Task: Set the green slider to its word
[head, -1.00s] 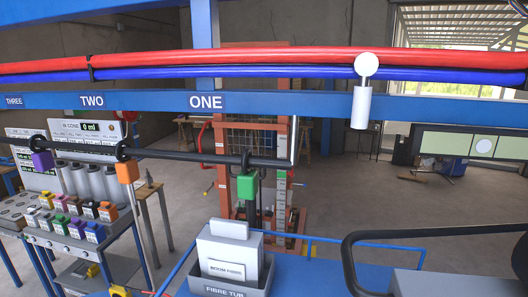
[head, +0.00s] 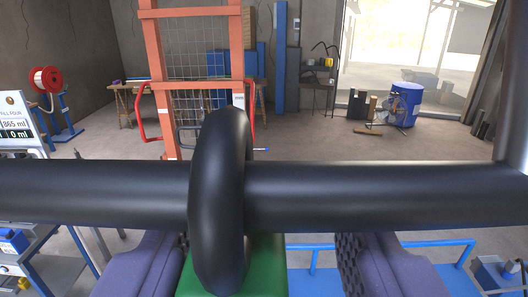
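The green slider (head: 268,268) hangs under the black rail (head: 370,195) at the bottom middle of the head view. Its large black ring (head: 217,205) goes around the rail and hides part of the green block. My gripper (head: 267,248) is open, with one purple-grey finger on each side of the green block. The left finger is close beside the block; I cannot tell whether it touches. A clear gap shows between the block and the right finger's dark textured pad. The beam with the words is out of view now.
The rail crosses the whole view just ahead, and a dark post (head: 512,110) rises at the right. Behind stand an orange frame (head: 157,75) and a blue drum (head: 404,103). A blue railing (head: 320,245) lies below. A bench (head: 65,275) is at lower left.

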